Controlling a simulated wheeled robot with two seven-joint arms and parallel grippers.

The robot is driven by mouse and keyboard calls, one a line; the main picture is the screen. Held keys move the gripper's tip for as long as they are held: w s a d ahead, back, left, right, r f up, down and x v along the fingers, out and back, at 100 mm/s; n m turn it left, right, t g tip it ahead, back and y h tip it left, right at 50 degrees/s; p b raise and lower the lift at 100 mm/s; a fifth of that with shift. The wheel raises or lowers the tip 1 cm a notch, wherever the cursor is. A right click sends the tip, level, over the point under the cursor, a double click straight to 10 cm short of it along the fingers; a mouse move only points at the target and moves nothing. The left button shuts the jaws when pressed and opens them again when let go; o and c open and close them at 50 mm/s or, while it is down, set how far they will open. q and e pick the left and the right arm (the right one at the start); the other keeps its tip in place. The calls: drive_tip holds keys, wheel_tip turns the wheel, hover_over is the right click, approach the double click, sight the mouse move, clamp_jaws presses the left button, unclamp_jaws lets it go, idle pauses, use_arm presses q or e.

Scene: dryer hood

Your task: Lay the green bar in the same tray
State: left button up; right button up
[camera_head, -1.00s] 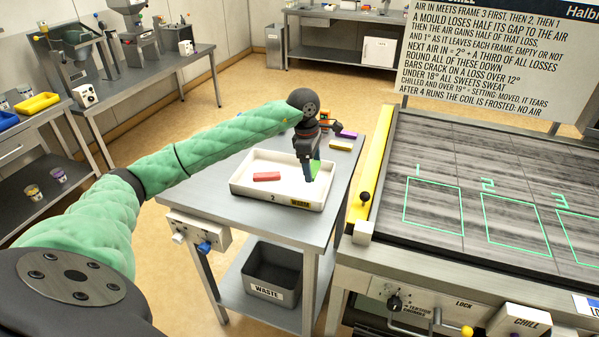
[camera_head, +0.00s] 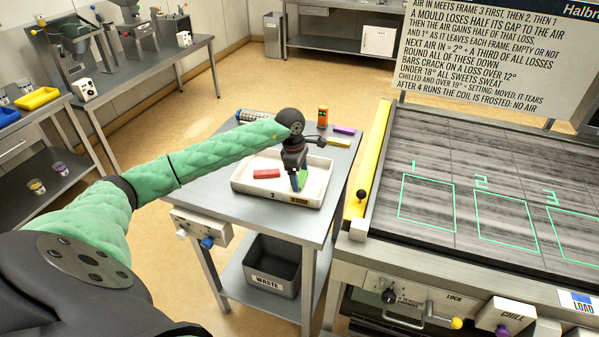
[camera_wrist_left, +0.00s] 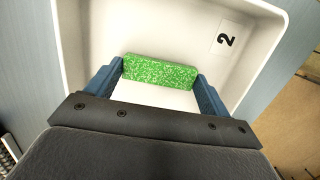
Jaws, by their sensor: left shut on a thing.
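My left gripper (camera_head: 298,184) points down inside the white tray (camera_head: 255,191) on the small metal table. It is shut on the green bar (camera_head: 303,179), which is at the right part of the tray. In the left wrist view the speckled green bar (camera_wrist_left: 160,71) spans between the two blue fingers, above the white tray floor. I cannot tell whether the bar touches the floor. The red bar (camera_head: 266,173) lies in the left part of the same tray, apart from the green one. My right gripper is not in view.
A waste bin (camera_head: 273,268) stands on the lower shelf. The machine with its yellow side rail (camera_head: 372,165) is to the right.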

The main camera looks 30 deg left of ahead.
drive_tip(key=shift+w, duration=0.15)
use_arm(q)
drive_tip(key=shift+f, duration=0.15)
drive_tip(key=o, duration=0.9)
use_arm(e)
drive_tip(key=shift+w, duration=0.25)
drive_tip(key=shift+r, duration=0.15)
